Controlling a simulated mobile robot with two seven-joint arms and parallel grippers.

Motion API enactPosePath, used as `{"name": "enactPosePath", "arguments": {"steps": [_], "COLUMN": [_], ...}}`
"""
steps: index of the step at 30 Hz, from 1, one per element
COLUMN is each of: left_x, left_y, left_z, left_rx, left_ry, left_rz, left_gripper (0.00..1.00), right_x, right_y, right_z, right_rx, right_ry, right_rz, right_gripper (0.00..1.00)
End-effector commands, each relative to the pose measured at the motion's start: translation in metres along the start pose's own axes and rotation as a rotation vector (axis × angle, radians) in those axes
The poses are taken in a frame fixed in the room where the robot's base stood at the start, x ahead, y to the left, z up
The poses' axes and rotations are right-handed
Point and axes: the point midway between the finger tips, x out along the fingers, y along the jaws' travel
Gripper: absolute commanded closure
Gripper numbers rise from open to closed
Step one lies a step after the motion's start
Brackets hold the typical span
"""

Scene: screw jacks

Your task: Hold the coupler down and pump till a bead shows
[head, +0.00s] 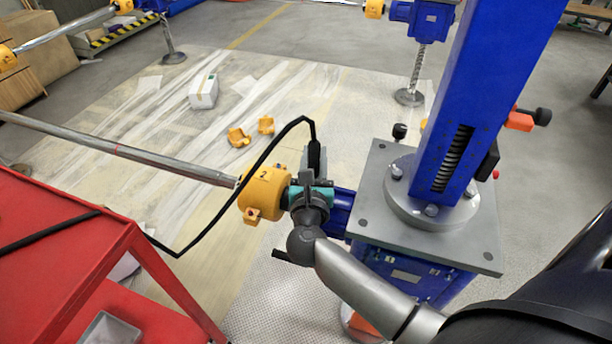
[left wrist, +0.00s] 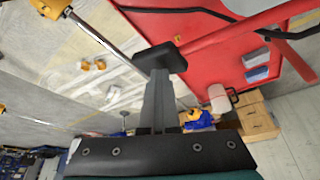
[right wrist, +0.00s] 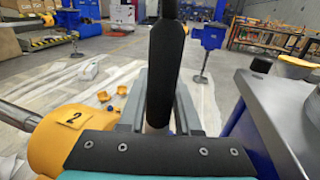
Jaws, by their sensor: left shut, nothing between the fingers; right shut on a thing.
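My right gripper (head: 314,172) is shut on the dark coupler (head: 314,154) at the end of the black hose (head: 270,146), beside the yellow shaft cover marked 2 (head: 265,190). In the right wrist view the dark coupler (right wrist: 165,75) stands between the two fingers (right wrist: 155,110). Its lower end and whatever it sits on are hidden, and no bead is visible. The blue screw jack (head: 490,100) stands to the right on a grey plate (head: 460,245). My left gripper (left wrist: 158,90) is shut and empty. A dark block (left wrist: 160,57) shows at its fingertips; I cannot tell whether they touch.
A red cart (head: 60,240) stands at the left, with the hose running over it. A long steel shaft (head: 120,150) runs to the yellow cover. A white box (head: 203,91) and two yellow pieces (head: 239,137) lie on the floor sheeting. Other jacks stand behind.

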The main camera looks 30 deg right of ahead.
Motion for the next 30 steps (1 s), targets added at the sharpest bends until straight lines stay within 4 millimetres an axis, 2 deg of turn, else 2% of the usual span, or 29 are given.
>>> {"name": "enactPosePath", "arguments": {"steps": [8,24,30], "left_x": [-0.003,-0.063,-0.078], "left_y": [0.0,0.0,0.0], "left_z": [-0.001,-0.027,-0.033], "left_rx": [0.001,0.0,0.001], "left_ry": [-0.005,-0.001,-0.001], "left_rz": [-0.003,-0.002,-0.002], "left_gripper": [1.0,1.0,1.0], "right_x": [0.0,0.0,0.0], "right_y": [0.0,0.0,0.0], "right_z": [-0.002,-0.001,-0.001], "right_rx": [-0.001,-0.001,-0.001], "right_ry": [0.003,0.003,0.003], "right_rz": [-0.001,0.0,0.0], "right_gripper": [1.0,1.0,1.0]}}
